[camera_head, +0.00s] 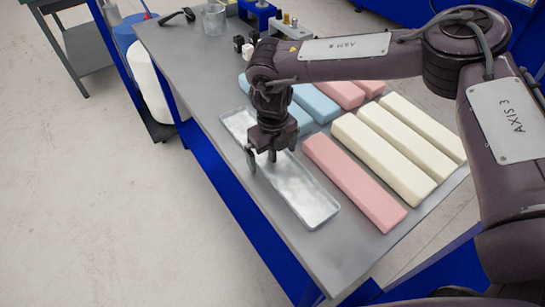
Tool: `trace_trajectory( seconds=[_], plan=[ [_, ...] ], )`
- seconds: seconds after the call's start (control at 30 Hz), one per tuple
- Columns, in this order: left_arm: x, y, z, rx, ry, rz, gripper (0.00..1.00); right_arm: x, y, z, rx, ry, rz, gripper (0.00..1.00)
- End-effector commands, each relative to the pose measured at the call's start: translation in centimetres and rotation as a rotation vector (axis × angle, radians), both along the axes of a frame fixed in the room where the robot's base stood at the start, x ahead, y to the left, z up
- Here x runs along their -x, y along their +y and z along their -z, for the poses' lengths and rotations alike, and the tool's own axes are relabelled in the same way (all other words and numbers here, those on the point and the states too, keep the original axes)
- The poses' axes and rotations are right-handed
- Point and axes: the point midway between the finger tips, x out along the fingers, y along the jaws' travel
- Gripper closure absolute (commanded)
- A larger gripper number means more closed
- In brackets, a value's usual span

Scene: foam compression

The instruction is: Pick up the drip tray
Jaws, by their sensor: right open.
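The drip tray (305,197) is a long, shallow, shiny metal tray lying flat on the grey bench, along its left edge. Its far part shows beyond my gripper, and its middle is partly hidden by it. My right gripper (262,165) points down over the tray's middle, near its left long side. Its fingers are apart with nothing seen between them. I cannot tell whether a fingertip touches the tray's rim. My left gripper does not show.
A pink foam block (354,182) lies close to the tray's right side. Cream blocks (383,157) lie farther right, and blue blocks (316,103) lie behind. A glass beaker (214,20) stands at the bench's far end.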

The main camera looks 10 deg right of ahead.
Motion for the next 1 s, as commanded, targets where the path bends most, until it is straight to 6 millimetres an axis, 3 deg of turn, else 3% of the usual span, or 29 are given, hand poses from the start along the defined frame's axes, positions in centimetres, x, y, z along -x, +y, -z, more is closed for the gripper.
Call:
trace_trajectory(
  seconds=[0.07, 0.4, 0.77, 1.0],
  plan=[
    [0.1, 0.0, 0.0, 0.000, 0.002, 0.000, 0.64, 0.0, 0.0, 0.0, 0.000, 0.000, 0.000, 0.03],
    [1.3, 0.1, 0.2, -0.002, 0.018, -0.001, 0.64, 0.0, 0.0, -0.1, 0.000, 0.000, 0.000, 0.47],
    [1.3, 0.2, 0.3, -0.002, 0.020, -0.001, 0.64, -0.1, 0.0, -0.6, -0.001, -0.003, 0.001, 0.48],
    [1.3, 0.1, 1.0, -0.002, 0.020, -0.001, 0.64, -0.1, 0.1, -3.6, -0.002, -0.006, 0.000, 0.48]
  ],
)
